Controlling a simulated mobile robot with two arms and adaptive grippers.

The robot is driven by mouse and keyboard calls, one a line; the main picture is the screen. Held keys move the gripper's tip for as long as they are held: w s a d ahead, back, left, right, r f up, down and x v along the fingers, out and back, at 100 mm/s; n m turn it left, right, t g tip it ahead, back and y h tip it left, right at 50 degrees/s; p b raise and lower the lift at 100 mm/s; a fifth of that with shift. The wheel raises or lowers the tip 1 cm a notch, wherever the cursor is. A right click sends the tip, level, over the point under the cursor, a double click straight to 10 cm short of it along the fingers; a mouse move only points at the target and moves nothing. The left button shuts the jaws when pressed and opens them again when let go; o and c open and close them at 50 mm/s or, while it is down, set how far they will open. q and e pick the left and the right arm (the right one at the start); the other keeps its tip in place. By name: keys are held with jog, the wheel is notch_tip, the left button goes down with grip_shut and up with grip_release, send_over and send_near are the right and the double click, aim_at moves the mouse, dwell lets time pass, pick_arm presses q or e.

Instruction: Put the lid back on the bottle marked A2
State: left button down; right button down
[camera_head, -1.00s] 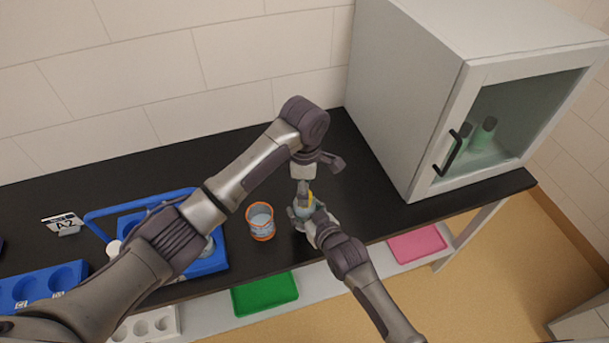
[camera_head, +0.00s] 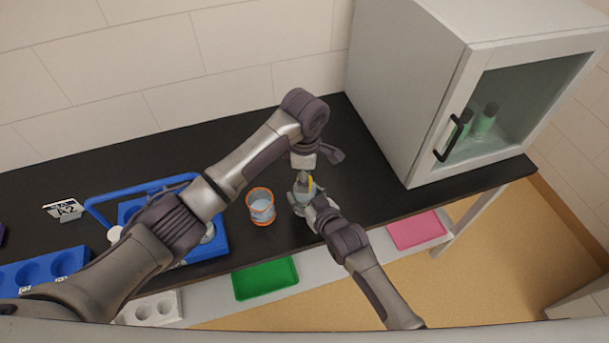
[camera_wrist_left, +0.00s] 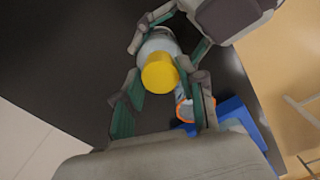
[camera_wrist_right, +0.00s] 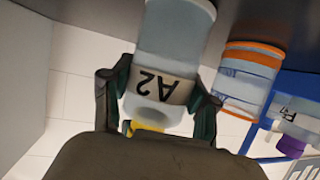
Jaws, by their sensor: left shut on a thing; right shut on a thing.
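The bottle marked A2 (camera_wrist_right: 165,80) is pale and translucent, with its label upside down in the right wrist view. My right gripper (camera_head: 306,204) is shut around the bottle at the counter's front part. The yellow lid (camera_wrist_left: 160,73) is at the bottle's mouth, between the fingers of my left gripper (camera_wrist_left: 162,95), which comes from above and is shut on it. The lid also shows as a small yellow patch in the head view (camera_head: 311,184). Whether the lid is seated on the neck or just above it, I cannot tell.
An orange-rimmed cup (camera_head: 261,207) stands just left of the bottle. A glass-door cabinet (camera_head: 415,100) stands at right. The counter behind the grippers is clear.

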pick_arm(q)
jog(key=m, duration=0.5)
jog(key=shift+m, duration=0.4)
jog(key=m, duration=0.4)
jog(key=shift+m, duration=0.4)
jog(key=m, duration=2)
jog(key=shift+m, duration=0.3)
jog(key=m, duration=1.2)
jog(key=shift+f, duration=0.1)
jog(key=c, duration=0.7)
grip_release()
